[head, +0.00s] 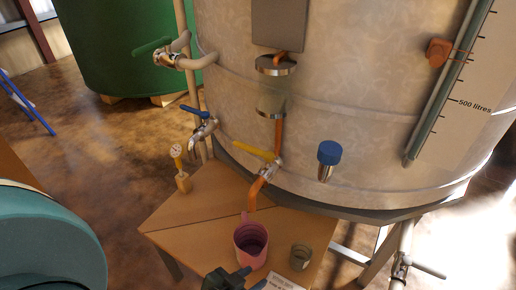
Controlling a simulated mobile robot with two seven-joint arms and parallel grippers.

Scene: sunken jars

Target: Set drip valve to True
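A valve with a yellow lever (256,152) sits on a copper-coloured pipe (262,184) at the front of the big metal tank (340,100). The pipe's lower end is above a pink jug (251,240) on the small wooden table. A tap with a blue lever (198,119) and one with a green lever (158,47) are further left. No label tells which is the drip valve. My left gripper (231,278) is at the bottom edge, partly cut off, in front of the jug and well below the yellow lever. Its finger opening is unclear. My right gripper is not in view.
A blue-capped fitting (328,158) sticks out of the tank at right. A green tank (120,45) stands behind at left. Brown floor is open at left.

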